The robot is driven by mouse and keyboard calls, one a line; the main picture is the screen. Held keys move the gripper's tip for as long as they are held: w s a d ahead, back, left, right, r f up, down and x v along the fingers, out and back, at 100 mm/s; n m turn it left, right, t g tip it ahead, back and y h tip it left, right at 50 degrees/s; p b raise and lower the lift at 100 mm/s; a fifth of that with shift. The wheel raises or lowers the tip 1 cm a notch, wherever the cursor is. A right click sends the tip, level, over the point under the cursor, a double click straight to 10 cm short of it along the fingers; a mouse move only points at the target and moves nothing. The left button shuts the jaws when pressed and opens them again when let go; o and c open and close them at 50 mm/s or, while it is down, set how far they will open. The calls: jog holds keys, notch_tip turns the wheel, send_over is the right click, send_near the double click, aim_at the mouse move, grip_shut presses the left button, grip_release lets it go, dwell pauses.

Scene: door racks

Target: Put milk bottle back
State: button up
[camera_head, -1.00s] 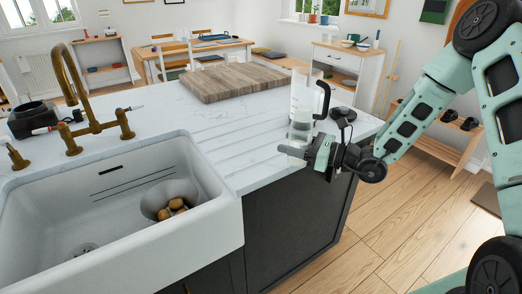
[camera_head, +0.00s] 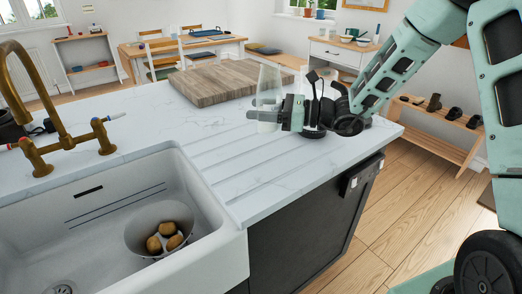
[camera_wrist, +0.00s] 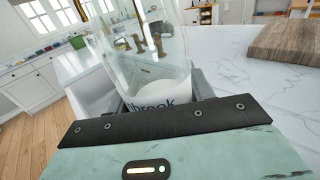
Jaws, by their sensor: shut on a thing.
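The milk bottle (camera_head: 269,83) is clear glass with white milk at its bottom. It stands out over the worktop right of the sink, and I cannot tell whether its base touches the surface. My gripper (camera_head: 268,114) is shut around its lower part from the right. In the wrist view the bottle (camera_wrist: 145,65) rises between my fingers, looks tilted, and shows dark lettering partly hidden by the gripper.
A white worktop (camera_head: 215,140) with drain grooves lies beside the white sink (camera_head: 205,215), which holds a bowl (camera_head: 135,240) of potatoes. A wooden board (camera_head: 222,82) lies behind. A black-handled vessel (camera_head: 313,82) stands close behind my gripper. The brass tap (camera_head: 50,95) is left.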

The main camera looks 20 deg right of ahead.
jog(key=shift+w+f, duration=0.1)
jog(key=shift+w, duration=0.25)
notch_tip(320, 180, down, 10)
jog(key=shift+w+r+p, duration=0.1)
jog(key=shift+r+p, duration=0.1)
jog(key=shift+p, duration=0.15)
jog(key=shift+f, duration=0.2)
jog(key=o, duration=1.3)
jog(key=shift+o, duration=0.2)
jog(key=shift+r, duration=0.15)
jog(key=b+v, duration=0.2)
jog(key=v, duration=1)
